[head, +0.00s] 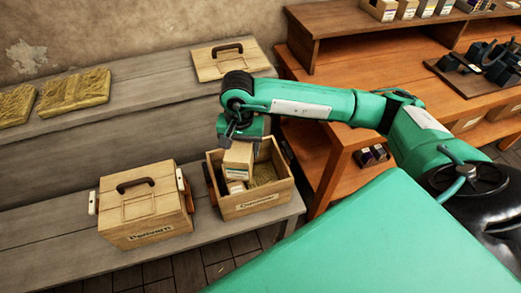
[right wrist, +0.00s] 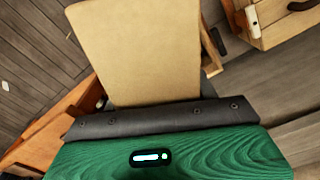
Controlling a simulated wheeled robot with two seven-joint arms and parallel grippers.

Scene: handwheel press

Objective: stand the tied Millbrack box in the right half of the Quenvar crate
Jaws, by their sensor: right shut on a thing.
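My right gripper (head: 241,132) is shut on a small tan box (head: 238,156), which it holds at the open wooden crate (head: 257,205). The held box has a pale label near its lower edge; I cannot make out a tie or its name. It is above the left to middle part of the crate, and I cannot tell whether its lower end is below the rim. Other small boxes (head: 236,187) lie in the crate's left part; straw (head: 263,173) shows in the right part. The held box's plain face fills the upper wrist view (right wrist: 140,50). My left gripper is not in view.
A closed crate (head: 142,210) with a handled lid stands left of the open one on the grey bench. A loose lid (head: 231,61) lies on the ledge behind. Straw pads (head: 73,90) lie at far left. An orange-brown shelf unit (head: 330,150) stands close on the right.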

